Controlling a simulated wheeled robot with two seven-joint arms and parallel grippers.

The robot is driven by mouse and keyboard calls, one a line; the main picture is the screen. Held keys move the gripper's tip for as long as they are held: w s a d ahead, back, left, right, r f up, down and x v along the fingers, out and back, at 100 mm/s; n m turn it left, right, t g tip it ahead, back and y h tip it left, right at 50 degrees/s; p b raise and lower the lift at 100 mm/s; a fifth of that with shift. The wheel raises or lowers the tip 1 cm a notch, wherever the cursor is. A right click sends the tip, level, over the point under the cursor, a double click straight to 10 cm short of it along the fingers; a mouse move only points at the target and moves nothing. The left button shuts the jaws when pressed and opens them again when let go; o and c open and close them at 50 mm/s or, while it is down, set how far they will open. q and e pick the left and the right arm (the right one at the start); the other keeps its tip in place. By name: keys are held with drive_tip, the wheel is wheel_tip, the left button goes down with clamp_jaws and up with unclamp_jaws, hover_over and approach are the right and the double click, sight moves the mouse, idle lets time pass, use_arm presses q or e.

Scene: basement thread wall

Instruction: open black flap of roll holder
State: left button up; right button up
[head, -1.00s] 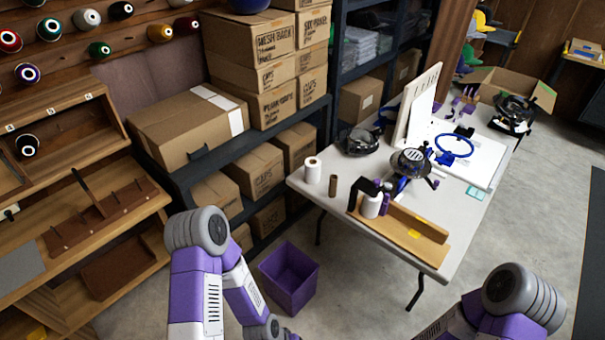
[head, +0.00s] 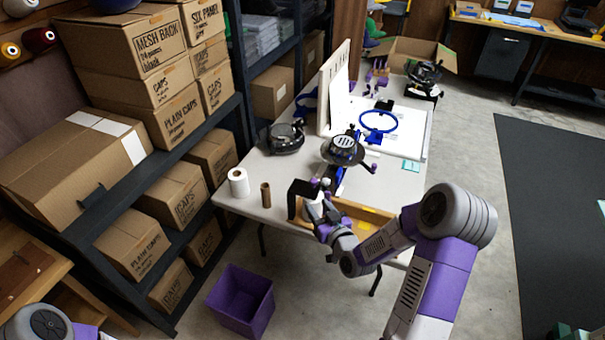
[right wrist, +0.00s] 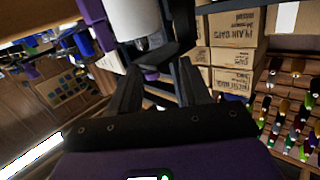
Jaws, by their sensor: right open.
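The roll holder stands on a wooden board (head: 362,212) at the near edge of the table. Its black flap (head: 294,203) looks like a bent black piece beside a white roll (head: 312,208). My right gripper (head: 322,212) is at the holder, just in front of the roll and to the right of the flap, and covers part of both board and holder. In the right wrist view my right gripper (right wrist: 158,78) is open, with nothing seen between its fingers. The white roll (right wrist: 135,18) and dark holder parts show just beyond the fingertips. Contact cannot be told. My left gripper is out of view.
A white roll (head: 239,183) and a brown tube (head: 266,195) stand left of the holder on the white table (head: 225,203). A cap machine (head: 343,150) and blue hoop (head: 378,121) are behind. A purple bin (head: 241,301) is on the floor. Boxes fill the left shelves.

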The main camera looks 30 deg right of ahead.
sight(316, 183)
drive_tip(key=shift+t, duration=0.7)
drive_tip(key=w+d+r, duration=0.1)
drive_tip(key=d+r, duration=0.1)
drive_tip(key=r, duration=0.1)
drive_tip(key=shift+w+d, duration=0.1)
drive_tip(key=shift+w, duration=0.3)
drive_tip(key=shift+w+d+r+b, duration=0.15)
drive_tip(key=shift+w+b, duration=0.15)
drive_tip(key=shift+w, duration=1.35)
drive_tip(key=shift+w+d+f+b, duration=0.1)
drive_tip(key=shift+w+b, duration=0.15)
drive_tip(key=shift+w, duration=1.35)
clamp_jaws()
